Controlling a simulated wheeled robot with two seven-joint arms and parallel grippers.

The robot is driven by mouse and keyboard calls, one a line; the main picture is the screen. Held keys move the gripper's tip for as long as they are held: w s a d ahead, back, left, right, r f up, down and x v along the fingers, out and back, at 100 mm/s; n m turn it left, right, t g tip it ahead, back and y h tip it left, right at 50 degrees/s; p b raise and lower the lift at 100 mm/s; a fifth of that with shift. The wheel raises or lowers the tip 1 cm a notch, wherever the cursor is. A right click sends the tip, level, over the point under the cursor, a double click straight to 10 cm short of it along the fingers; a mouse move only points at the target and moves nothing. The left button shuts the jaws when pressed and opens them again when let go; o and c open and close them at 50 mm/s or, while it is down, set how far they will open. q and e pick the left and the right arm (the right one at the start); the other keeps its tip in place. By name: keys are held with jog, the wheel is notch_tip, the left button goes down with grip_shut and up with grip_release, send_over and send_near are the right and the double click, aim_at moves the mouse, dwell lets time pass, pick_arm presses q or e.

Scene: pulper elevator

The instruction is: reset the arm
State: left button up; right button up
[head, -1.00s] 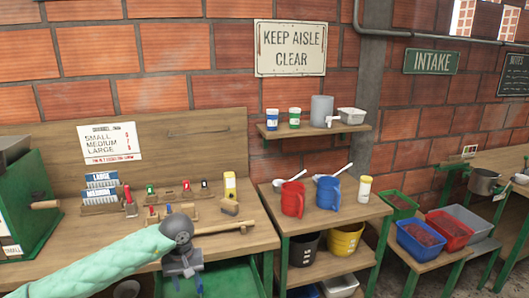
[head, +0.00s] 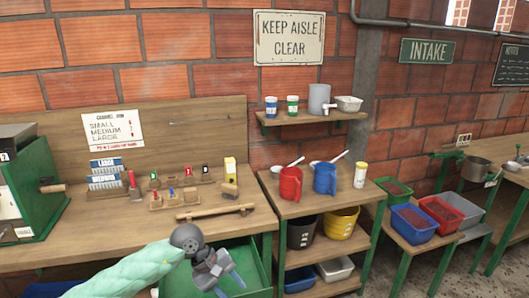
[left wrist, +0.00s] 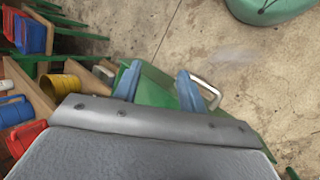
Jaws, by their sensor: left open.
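My left arm comes in from the lower left of the head view, in a pale green sleeve. My left gripper (head: 226,280) is open and empty, in front of the bench over the open green drawer (head: 256,262). In the left wrist view, the two blue fingers of the left gripper (left wrist: 158,88) stand apart with nothing between them. Beyond them lie green metal with a pale handle (left wrist: 206,84) and the concrete floor. My right gripper does not show.
A wooden-handled tool (head: 215,211) lies at the bench front. Red (head: 290,184) and blue (head: 325,178) jugs stand on the side table, with black and yellow (head: 341,222) buckets below. Bins of red fruit (head: 411,222) stand at right. A green rounded object (left wrist: 270,8) stands on the floor.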

pick_arm(q)
jog(key=s+d+r+n+h, duration=0.45)
jog(key=d+h, duration=0.25)
jog(key=d, duration=0.3)
notch_tip(320, 180, up, 11)
jog(key=d+n+t+h, duration=0.1)
jog(key=n+t+h, duration=0.65)
jog(key=n, duration=0.65)
jog(key=w+a+f+n+t+y, duration=0.2)
jog(key=a+n+t+y, duration=0.45)
jog(key=n, duration=0.55)
jog(key=w+a+f+n+t+y, duration=0.15)
jog(key=a+n+t+y, duration=0.45)
jog(key=n, duration=0.7)
jog(key=s+a+f+n+g+y, duration=0.35)
jog(key=a+f+n+y, duration=0.25)
jog(key=f+n+y, duration=0.3)
jog(key=s+a+f+n+g, duration=0.2)
jog(key=s+f+n+g, duration=0.4)
jog(key=s+f, duration=0.45)
jog(key=s+a+f+n+g, duration=0.3)
jog(key=s+f+n+g, duration=0.35)
jog(key=s, duration=0.75)
jog(key=s+d+f+g, duration=0.1)
jog(key=d+f, duration=0.2)
jog(key=f, duration=0.9)
jog(key=s+d+f+g+h, duration=0.1)
jog(key=d+f, duration=0.2)
jog(key=f, duration=0.9)
jog(key=shift+f, duration=0.15)
